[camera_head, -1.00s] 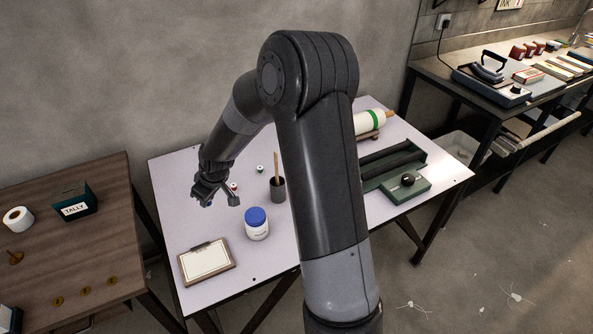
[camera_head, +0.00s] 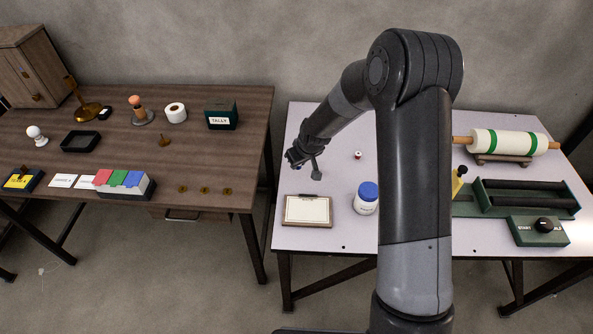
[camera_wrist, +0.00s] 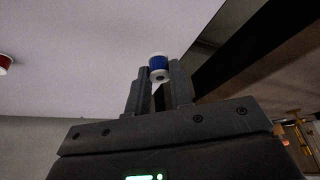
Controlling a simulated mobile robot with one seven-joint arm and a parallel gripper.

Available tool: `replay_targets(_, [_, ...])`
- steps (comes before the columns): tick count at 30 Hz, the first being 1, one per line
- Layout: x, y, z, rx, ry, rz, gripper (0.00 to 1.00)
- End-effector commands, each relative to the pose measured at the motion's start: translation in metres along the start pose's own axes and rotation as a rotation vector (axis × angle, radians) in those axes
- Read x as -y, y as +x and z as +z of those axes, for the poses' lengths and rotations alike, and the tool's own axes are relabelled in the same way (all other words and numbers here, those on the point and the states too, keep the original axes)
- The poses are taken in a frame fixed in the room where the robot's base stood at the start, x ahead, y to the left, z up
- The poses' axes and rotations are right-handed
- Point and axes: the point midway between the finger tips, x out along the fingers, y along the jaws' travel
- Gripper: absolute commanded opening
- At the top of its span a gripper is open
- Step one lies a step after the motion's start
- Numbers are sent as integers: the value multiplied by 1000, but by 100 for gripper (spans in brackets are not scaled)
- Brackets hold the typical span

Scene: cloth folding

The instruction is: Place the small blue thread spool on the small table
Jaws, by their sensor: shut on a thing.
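The small blue thread spool (camera_wrist: 159,72), with white ends, sits between the fingertips of my gripper (camera_wrist: 160,80) in the wrist view. My gripper is shut on it. In the head view my gripper (camera_head: 303,164) is above the left edge of the white-topped table (camera_head: 310,238), near the gap to the brown wooden table (camera_head: 238,150). The spool is too small there to make out clearly. The frames do not settle which one is the small table.
A clipboard (camera_head: 307,211) and a blue-lidded jar (camera_head: 365,200) stand in front of my gripper. The brown table holds a TALLY box (camera_head: 221,115), a colored card box (camera_head: 124,184) and brass discs (camera_head: 204,190).

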Motion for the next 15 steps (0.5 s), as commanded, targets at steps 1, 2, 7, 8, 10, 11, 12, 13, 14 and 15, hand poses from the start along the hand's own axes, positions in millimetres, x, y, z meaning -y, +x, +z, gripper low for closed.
replay_targets(1, [4,4,-2,1,-2,-1,0])
replay_targets(2, [5,6,-3,1,-2,0,0])
replay_targets(7, [6,14,-2,2,1,0,0])
replay_targets(8, [6,16,-1,2,1,0,0])
replay_targets(10, [7,25,3,3,1,-1,0])
replay_targets(11, [7,30,5,4,1,-1,0])
replay_targets(12, [7,35,7,3,0,-1,0])
replay_targets(13, [7,39,8,2,0,-1,0])
replay_targets(14, [7,43,10,2,0,-1,0])
replay_targets(15, [7,45,11,2,0,-1,0])
